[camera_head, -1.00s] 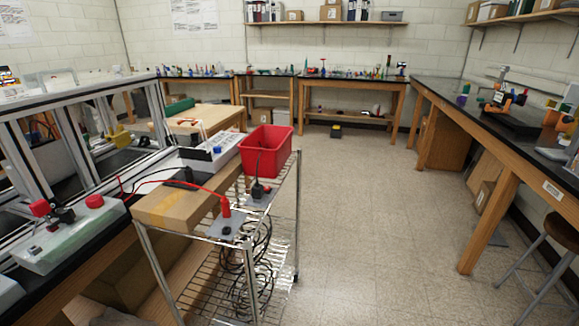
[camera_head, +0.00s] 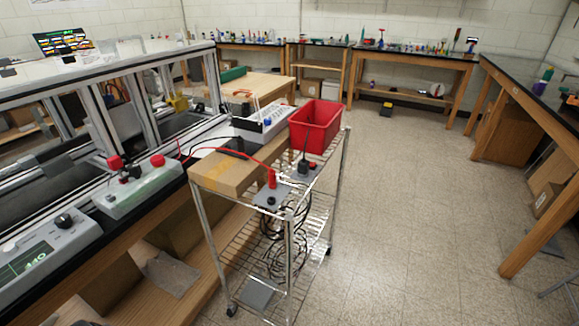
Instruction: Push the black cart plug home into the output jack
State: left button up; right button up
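A black plug (camera_head: 303,167) with a cable rising from it stands on a small grey plate on the wire cart (camera_head: 341,160), in front of the red bin. A red plug (camera_head: 271,179) stands on another grey plate (camera_head: 262,190) nearer me, with a round black spot beside it, perhaps a jack. I cannot tell how deep either plug sits. A pale green-fronted unit (camera_head: 140,192) on the left bench carries a red knob or button (camera_head: 157,160) and red and black connectors (camera_head: 118,167). I cannot tell which opening is the output jack. Neither gripper is in view.
The aluminium extrusion frame (camera_head: 205,80) stands on the left bench. The floor (camera_head: 400,200) right of the cart is clear.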

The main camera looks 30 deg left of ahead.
aim_at(241, 146)
jog(key=u, duration=1.35)
